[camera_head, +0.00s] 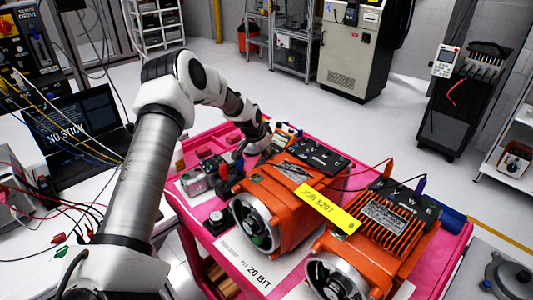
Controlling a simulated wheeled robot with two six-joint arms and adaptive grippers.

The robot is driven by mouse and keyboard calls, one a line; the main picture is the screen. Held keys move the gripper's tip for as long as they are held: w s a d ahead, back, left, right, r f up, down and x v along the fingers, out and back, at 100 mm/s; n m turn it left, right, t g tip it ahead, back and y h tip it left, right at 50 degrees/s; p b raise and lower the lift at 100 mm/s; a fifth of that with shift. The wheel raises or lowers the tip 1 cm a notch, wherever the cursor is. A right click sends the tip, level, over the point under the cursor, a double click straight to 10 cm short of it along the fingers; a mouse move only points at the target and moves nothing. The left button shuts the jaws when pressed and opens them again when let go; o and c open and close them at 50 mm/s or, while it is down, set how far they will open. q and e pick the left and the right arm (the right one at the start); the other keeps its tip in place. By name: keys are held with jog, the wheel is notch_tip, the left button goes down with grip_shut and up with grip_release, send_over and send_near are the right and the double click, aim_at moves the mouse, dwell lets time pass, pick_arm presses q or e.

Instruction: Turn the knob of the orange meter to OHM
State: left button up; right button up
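My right gripper is not in view.
A second orange motor (385,232) stands to the right, with a yellow tag (327,207) between the motors. Silver connectors (194,181) and a black round part (216,222) lie left of the gripper. A laptop (75,130) and loose cables are at the left.

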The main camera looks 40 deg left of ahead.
pick_arm(q)
jog(key=o, duration=0.4)
jog(key=shift+f, duration=0.1)
jog(key=shift+w, duration=0.1)
jog(key=v, duration=1.2)
jog(key=shift+f, duration=0.1)
